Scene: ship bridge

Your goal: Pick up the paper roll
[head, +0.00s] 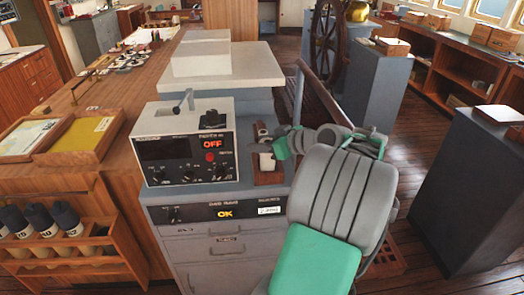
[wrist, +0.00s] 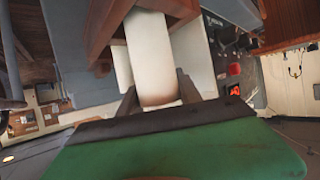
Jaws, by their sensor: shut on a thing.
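The paper roll is a plain white cylinder (wrist: 152,58) in the middle of the wrist view. My gripper (wrist: 158,90) is shut on its near part, with one dark finger on each side. In the head view the roll shows as a small white patch (head: 266,162) in front of a brown wooden holder (head: 268,178), partly hidden by my gripper (head: 270,143). The wooden holder also shows at the roll's far end in the wrist view (wrist: 105,25). I cannot tell whether the roll still touches it.
A control box (head: 190,148) with a red OFF display stands left of the roll on a grey cabinet (head: 222,245). A pale raised block (head: 225,70) is behind. Paper trays (head: 80,137) lie on the wooden counter at left. A dark pedestal (head: 470,190) stands right.

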